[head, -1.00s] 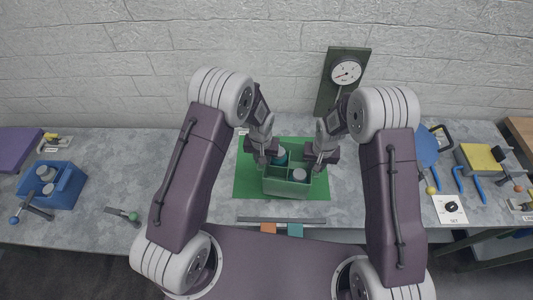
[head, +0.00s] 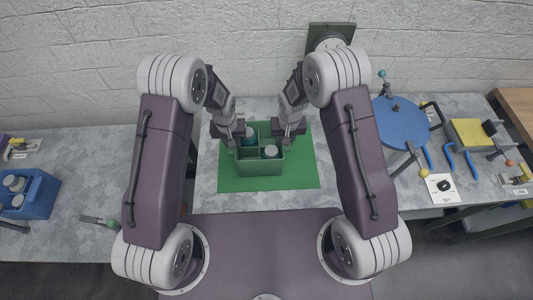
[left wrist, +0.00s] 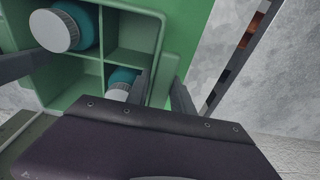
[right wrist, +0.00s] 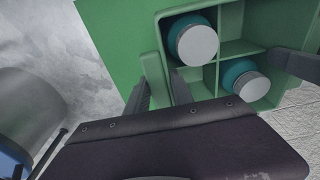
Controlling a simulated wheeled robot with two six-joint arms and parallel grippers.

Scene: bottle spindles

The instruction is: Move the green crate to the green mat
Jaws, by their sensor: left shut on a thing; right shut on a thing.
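The green crate (head: 260,168) is upright over the green mat (head: 301,178), inside its outline in the head view. I cannot tell whether its base touches the mat. The crate is divided into compartments. A teal bottle with a grey cap (head: 271,151) is in its front right compartment, and another teal bottle (head: 249,138) is towards the back left. My left gripper (head: 233,142) is shut on the crate's left side wall. My right gripper (head: 288,139) is shut on its right side wall. Both wrist views show fingers astride the crate's rim.
To the right are a round blue plate (head: 400,125), a yellow-topped block (head: 468,133) and blue hooked tools (head: 449,158). A gauge board (head: 331,34) stands at the back wall.

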